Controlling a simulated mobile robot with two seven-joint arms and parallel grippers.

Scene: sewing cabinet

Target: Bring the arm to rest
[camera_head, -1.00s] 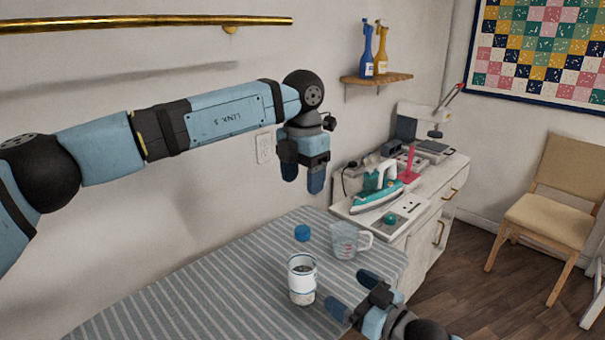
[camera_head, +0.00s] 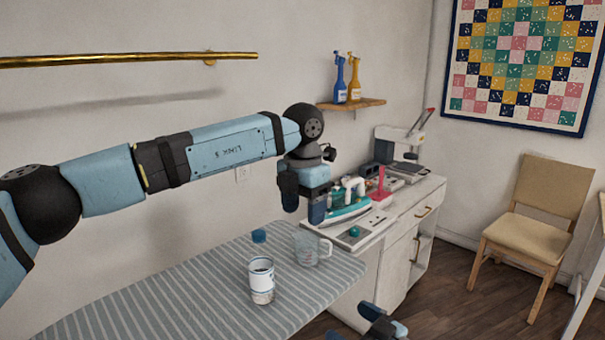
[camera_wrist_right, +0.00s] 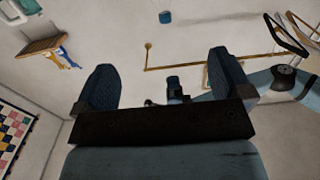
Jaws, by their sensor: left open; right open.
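My left arm comes in from the left, stretched out level in front of the wall. Its gripper (camera_head: 303,203) hangs with fingers pointing down, open and empty, in front of the sewing cabinet's near end. My right gripper (camera_head: 350,322) shows only partly at the bottom edge of the head view, right of the ironing board. In the right wrist view its two dark fingers (camera_wrist_right: 165,75) stand wide apart with nothing held between them.
A striped ironing board (camera_head: 190,305) carries a white-and-blue cup (camera_head: 261,280), a clear measuring jug (camera_head: 306,249) and a blue cap (camera_head: 259,236). The white cabinet (camera_head: 397,265) holds a teal iron (camera_head: 347,213). A chair (camera_head: 535,220) stands right; floor between is clear.

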